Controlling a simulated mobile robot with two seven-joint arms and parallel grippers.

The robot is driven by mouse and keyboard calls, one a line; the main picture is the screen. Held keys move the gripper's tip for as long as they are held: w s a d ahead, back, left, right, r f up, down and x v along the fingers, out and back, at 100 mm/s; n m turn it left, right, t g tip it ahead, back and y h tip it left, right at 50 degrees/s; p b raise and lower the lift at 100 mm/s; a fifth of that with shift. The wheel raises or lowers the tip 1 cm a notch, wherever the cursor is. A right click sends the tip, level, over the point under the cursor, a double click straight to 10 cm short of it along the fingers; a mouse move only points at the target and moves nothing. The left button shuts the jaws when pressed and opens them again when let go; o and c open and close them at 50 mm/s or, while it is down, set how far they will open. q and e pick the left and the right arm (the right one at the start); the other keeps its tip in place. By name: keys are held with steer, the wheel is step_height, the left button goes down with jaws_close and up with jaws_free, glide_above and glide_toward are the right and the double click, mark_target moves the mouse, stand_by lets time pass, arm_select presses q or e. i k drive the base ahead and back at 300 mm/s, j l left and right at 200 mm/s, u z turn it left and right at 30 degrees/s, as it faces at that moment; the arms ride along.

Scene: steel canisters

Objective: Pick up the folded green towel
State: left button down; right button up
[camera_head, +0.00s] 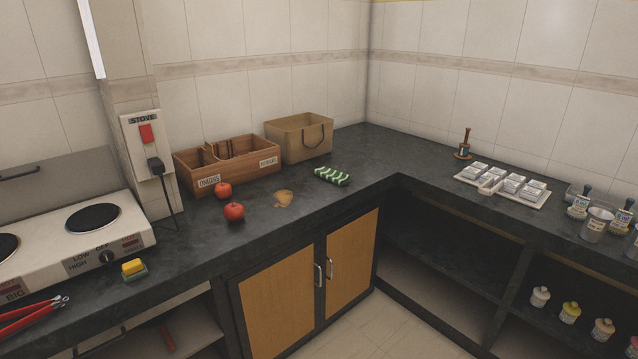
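A small folded green and white striped towel (332,176) lies on the dark countertop, right of the middle, near the inner corner of the L-shaped counter. It is in front of a tan bag-like box with a handle. Nothing touches or covers it. Neither of my grippers shows in the head view.
Behind the towel stand a wooden divided crate (228,166) and the tan box (299,138). A stove (75,240), a sponge (133,269) and red tongs (30,315) are further left.

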mark_target(338, 177)
steer(key=i+l+u, duration=0.1)
steer(key=u, duration=0.55)
steer(key=i+l+u, duration=0.5)
steer(key=l, duration=0.3)
steer(key=i+l, duration=0.15)
steer(key=l, duration=0.15)
steer(key=i+l+u, duration=0.1)
steer(key=l, duration=0.25)
steer(key=i+l, duration=0.2)
steer(key=i+l+u, duration=0.1)
steer(key=l, duration=0.35)
steer(key=i+l, duration=0.2)
steer(key=l+u, duration=0.05)
steer(key=l, duration=0.05)
